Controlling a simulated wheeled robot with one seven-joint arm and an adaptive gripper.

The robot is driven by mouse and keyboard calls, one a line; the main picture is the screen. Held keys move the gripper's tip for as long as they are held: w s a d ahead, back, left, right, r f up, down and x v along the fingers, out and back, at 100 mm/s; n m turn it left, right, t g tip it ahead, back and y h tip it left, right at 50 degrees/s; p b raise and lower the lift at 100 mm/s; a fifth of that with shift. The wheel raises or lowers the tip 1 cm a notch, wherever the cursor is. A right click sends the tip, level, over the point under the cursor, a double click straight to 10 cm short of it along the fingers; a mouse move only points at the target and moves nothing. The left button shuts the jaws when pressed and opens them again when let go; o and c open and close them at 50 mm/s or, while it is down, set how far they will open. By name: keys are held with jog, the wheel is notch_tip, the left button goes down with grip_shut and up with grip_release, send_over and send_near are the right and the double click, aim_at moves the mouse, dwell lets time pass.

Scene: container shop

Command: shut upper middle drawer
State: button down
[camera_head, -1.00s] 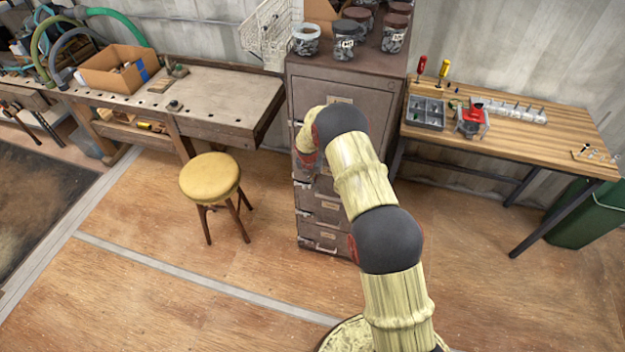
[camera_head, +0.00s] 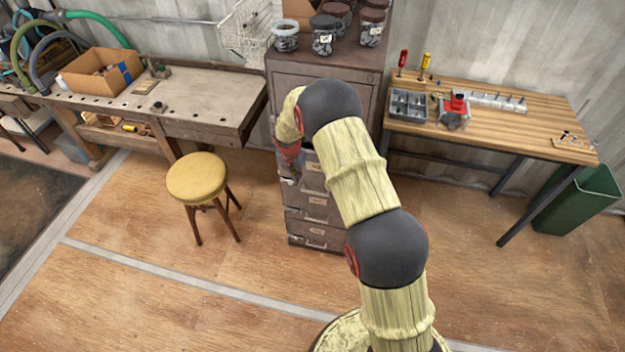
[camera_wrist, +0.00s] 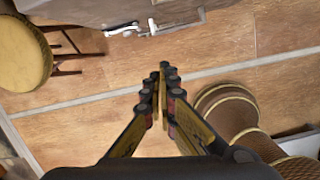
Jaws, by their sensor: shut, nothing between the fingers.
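A grey-brown metal cabinet (camera_head: 345,62) with a column of drawers stands at the back centre in the head view. My arm covers much of its front, so the upper middle drawer is largely hidden and I cannot tell how far out it is. Lower drawers (camera_head: 316,216) with labels and handles show below my arm. My gripper (camera_head: 290,170) is in front of the left side of the drawers, partly hidden by my wrist. In the wrist view my gripper (camera_wrist: 163,75) is shut and empty. A cabinet front with a pale metal handle (camera_wrist: 170,22) lies beyond its fingertips, apart from them.
A yellow stool (camera_head: 197,178) stands left of the cabinet and also shows in the wrist view (camera_wrist: 22,50). A workbench (camera_head: 205,105) is at the left, a wooden table (camera_head: 520,125) at the right. Jars (camera_head: 323,38) stand on the cabinet. The foreground floor is open.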

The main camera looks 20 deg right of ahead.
jog(key=s+f+m+g+y+b, duration=0.35)
jog(key=s+f+m, duration=0.55)
jog(key=s+m, duration=0.6)
jog(key=s+a+f+m+t+y+b, duration=0.1)
jog(key=s+a+m+y+b, duration=0.25)
jog(key=m, duration=0.95)
jog(key=s+a+m+t+y+b, duration=0.15)
jog(key=a+m+y, duration=0.35)
jog(key=m, duration=0.7)
jog(key=w+d+n+t+h+b, duration=0.2)
jog(key=d+n+t+h+b, duration=0.15)
jog(key=d+n+t, duration=1.05)
jog(key=w+d+n+t+h+b, duration=0.3)
jog(key=d+n, duration=0.6)
jog(key=n, duration=1)
jog(key=w+d+h+b, duration=0.1)
jog(key=w+b, duration=0.1)
jog(key=w, duration=1)
jog(key=shift+b, duration=0.3)
